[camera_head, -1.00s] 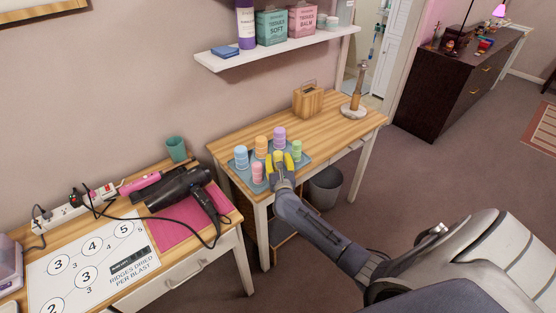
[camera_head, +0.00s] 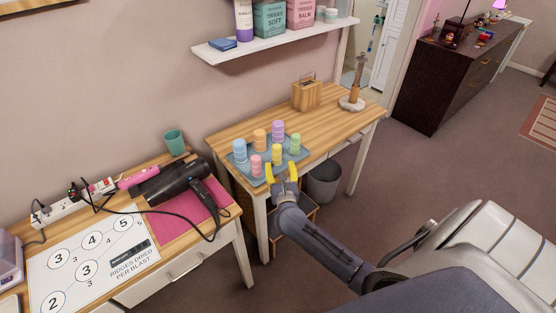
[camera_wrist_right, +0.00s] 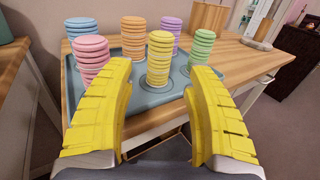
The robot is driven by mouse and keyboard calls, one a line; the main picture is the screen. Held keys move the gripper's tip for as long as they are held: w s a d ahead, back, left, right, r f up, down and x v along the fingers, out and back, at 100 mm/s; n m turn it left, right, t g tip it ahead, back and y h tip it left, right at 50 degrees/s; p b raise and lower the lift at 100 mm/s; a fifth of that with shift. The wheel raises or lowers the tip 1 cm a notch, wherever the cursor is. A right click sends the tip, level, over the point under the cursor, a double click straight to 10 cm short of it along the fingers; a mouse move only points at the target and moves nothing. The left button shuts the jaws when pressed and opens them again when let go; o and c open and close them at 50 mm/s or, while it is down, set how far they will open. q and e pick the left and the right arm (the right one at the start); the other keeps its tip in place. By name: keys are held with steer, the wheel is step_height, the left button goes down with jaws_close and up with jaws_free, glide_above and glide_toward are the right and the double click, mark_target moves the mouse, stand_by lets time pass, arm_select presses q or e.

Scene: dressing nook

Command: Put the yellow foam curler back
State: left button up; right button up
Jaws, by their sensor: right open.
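The yellow foam curler (camera_head: 277,154) stands upright at the front of the blue-grey tray (camera_head: 242,169), among the other curlers. In the right wrist view the yellow curler (camera_wrist_right: 159,60) stands in a round spot of the tray (camera_wrist_right: 160,97), beyond and between my fingertips. My right gripper (camera_head: 282,169) has yellow fingers and is open and empty at the tray's front edge. It also shows in the right wrist view (camera_wrist_right: 163,85), with a gap between the fingers and the curler. My left gripper is not in view.
Blue (camera_head: 239,151), pink (camera_head: 256,166), orange (camera_head: 260,139), purple (camera_head: 278,131) and green (camera_head: 295,143) curlers stand upright close around. A wooden box (camera_head: 306,95) stands farther back. The wooden table (camera_head: 335,122) is clear right of the tray.

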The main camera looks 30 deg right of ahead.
steer(key=shift+v, duration=1.75)
